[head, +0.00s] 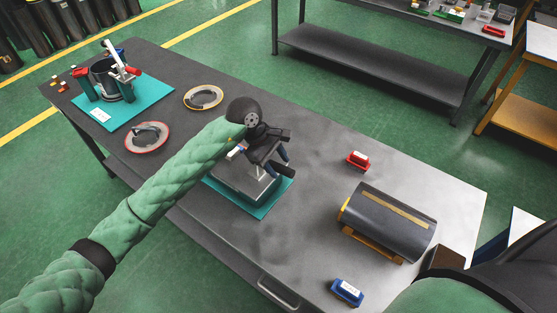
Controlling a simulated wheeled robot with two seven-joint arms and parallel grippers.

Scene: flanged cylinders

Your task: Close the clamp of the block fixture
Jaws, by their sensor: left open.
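The block fixture (236,186) is a grey metal block on a teal mat (270,206) near the middle of the dark workbench. My left arm reaches across it from the lower left. My left gripper (277,152) is over the right part of the fixture, with its dark fingers apart. It hides much of the fixture's top. A small white piece with red and blue (235,152) shows just left of the gripper; it may be part of the clamp, but I cannot tell its position. I cannot tell whether the fingers touch anything. My right gripper is out of view.
Another fixture with a dark ring (105,76) stands on a teal mat at the back left. Two flanges (203,97) (148,137) lie nearby. A dark cylinder (387,222) rests on a cradle at right. A red block (358,160) and blue block (346,292) sit apart.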

